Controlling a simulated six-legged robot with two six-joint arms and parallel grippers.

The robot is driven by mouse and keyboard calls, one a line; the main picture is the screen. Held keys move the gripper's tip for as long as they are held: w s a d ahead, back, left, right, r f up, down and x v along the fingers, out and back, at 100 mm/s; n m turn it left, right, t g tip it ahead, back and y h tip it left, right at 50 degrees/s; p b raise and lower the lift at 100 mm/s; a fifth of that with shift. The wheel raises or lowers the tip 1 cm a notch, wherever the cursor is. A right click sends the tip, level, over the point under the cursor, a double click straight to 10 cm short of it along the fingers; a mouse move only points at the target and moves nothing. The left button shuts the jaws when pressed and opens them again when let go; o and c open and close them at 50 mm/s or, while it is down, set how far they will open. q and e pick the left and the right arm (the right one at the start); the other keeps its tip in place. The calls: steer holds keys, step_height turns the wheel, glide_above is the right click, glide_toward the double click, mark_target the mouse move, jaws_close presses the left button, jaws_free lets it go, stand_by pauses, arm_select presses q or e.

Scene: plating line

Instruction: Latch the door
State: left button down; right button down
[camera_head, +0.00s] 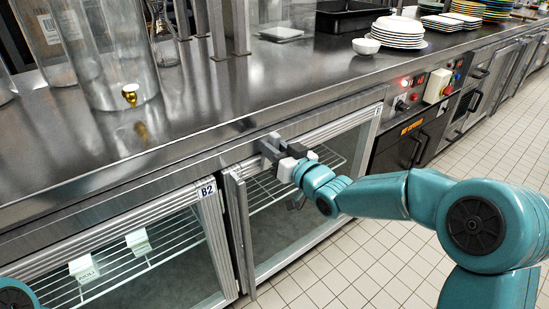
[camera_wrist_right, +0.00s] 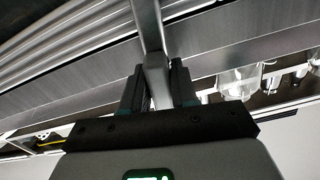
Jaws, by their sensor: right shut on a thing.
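The glass door (camera_head: 237,235) with a metal frame is under the counter, right of the B2 label (camera_head: 207,190). Its left edge seems to stand slightly out from the cabinet front; I cannot tell whether it is fully closed. My right gripper (camera_head: 270,148) is at the top of this door, just under the counter's front edge. In the right wrist view its two dark fingers (camera_wrist_right: 156,88) are shut on a grey metal bar (camera_wrist_right: 152,40), which looks like a latch lever. The gripper hides part of it in the head view. My left gripper is out of view.
The steel counter (camera_head: 200,110) overhangs the doors. It carries a glass dispenser with a brass tap (camera_head: 130,95), a bowl (camera_head: 366,46) and stacked plates (camera_head: 400,35). A control panel (camera_head: 420,90) is right of the door. The tiled floor (camera_head: 345,270) in front is clear.

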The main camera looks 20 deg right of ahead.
steer(key=shift+a+n+b, duration=0.15)
steer(key=shift+n+b, duration=0.75)
steer(key=shift+b, duration=0.1)
steer(key=c, duration=1)
jaws_free()
steer(key=shift+o, duration=0.2)
steer(key=shift+s, duration=0.1)
steer(key=p+v, duration=0.1)
steer(key=v, duration=1.5)
steer(key=shift+s, duration=0.15)
